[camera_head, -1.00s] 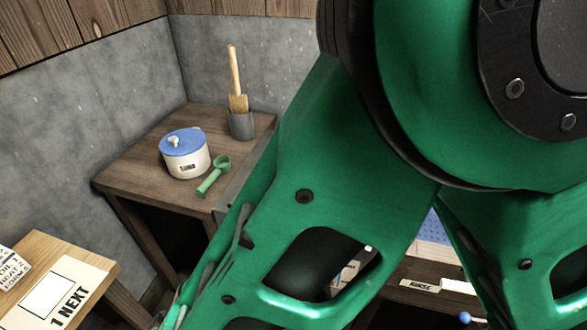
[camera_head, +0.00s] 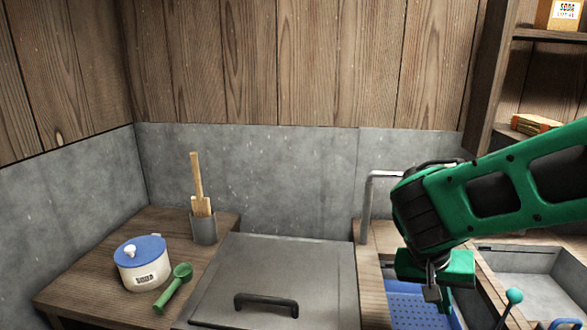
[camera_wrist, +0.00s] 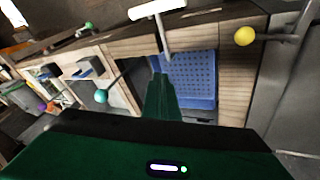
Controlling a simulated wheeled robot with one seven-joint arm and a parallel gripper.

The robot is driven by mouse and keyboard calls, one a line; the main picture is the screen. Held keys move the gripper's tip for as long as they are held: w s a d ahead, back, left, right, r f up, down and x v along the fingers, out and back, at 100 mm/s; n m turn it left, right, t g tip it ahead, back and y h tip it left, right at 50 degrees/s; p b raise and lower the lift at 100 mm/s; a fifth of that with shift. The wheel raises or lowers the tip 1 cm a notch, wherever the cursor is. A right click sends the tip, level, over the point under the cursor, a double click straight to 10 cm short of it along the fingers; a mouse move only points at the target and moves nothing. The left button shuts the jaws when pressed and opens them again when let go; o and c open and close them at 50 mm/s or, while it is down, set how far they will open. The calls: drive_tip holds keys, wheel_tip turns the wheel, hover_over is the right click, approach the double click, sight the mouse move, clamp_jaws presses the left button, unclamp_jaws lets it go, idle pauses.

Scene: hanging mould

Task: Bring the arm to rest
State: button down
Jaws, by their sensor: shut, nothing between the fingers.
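My green arm reaches in from the right edge of the head view and bends down at a dark wrist. My gripper (camera_head: 433,293) hangs from it, pointing down above the blue perforated tray (camera_head: 408,310). Its fingers are shut with nothing visible between them. In the wrist view, my gripper (camera_wrist: 160,80) shows as a narrow green shape in front of the same blue tray (camera_wrist: 190,72). How high the fingertips are above the tray is hard to tell.
A metal lid (camera_head: 240,260) with a dark handle lies left of my gripper. Further left are a white pot (camera_head: 142,275) with a blue lid, a green scoop (camera_head: 174,288) and a grey holder (camera_head: 203,228) with wooden tools. A sink (camera_head: 540,275) and teal-knobbed lever (camera_head: 514,296) stand right.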

drive_tip(key=s+d+r+y, duration=0.1)
drive_tip(key=s+d+y, duration=0.1)
drive_tip(key=s+d, duration=0.3)
drive_tip(key=s+d+r+g+y, duration=0.1)
drive_tip(key=s+d+y, duration=0.2)
drive_tip(key=s, duration=0.8)
drive_tip(key=shift+d+r, duration=0.25)
drive_tip(key=shift+d, duration=1.1)
